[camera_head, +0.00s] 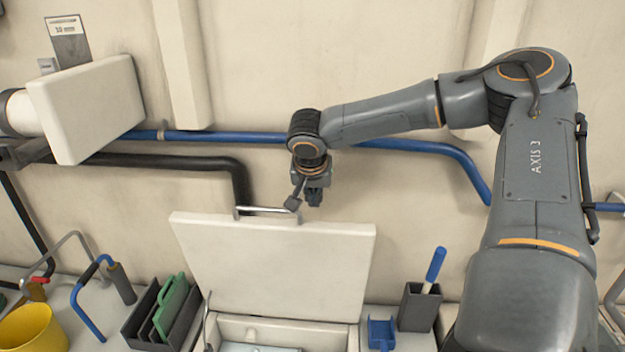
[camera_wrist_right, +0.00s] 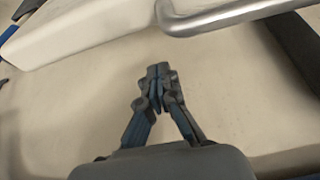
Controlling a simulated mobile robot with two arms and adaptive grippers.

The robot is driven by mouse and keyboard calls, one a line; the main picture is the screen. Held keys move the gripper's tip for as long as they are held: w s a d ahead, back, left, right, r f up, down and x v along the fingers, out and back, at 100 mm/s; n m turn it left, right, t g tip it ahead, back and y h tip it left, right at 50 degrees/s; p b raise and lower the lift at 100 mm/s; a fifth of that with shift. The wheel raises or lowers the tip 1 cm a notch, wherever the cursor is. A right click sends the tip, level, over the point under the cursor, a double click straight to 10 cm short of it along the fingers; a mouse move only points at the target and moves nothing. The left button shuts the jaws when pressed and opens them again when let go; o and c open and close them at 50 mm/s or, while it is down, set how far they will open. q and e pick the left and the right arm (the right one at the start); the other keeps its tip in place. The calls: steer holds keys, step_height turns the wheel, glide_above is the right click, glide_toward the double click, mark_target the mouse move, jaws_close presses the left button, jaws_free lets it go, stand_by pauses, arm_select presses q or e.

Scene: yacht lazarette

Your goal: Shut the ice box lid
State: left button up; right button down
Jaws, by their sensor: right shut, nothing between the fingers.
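The ice box lid (camera_head: 275,265) is a white panel standing raised and tilted back over the open ice box (camera_head: 311,333). A metal handle (camera_head: 268,210) runs along the lid's top edge. My right gripper (camera_head: 314,197) is above the lid's top edge, just right of the handle, with its fingers pointing down. In the right wrist view the fingertips (camera_wrist_right: 157,75) are together and empty, apart from the handle (camera_wrist_right: 235,14) and the lid's edge (camera_wrist_right: 75,28) near the top of that view. My left gripper is not in view.
A dark caddy (camera_head: 163,315) with green items stands left of the box, with a yellow bucket (camera_head: 34,328) farther left. A grey holder (camera_head: 419,307) with a blue-handled tool and a small blue tray (camera_head: 381,334) sit to the right. Pipes (camera_head: 215,137) run along the wall behind.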

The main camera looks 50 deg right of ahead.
steer(key=a, duration=0.1)
steer(key=s+a+p, duration=0.1)
steer(key=s+a, duration=0.1)
steer(key=shift+s+f+p, duration=0.25)
steer(key=shift+p, duration=0.05)
steer(key=shift+a, duration=0.1)
steer(key=shift+f, duration=0.2)
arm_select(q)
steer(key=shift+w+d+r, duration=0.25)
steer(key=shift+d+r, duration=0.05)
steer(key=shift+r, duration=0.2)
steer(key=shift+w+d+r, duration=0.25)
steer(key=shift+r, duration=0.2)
arm_select(e)
steer(key=shift+s, duration=0.1)
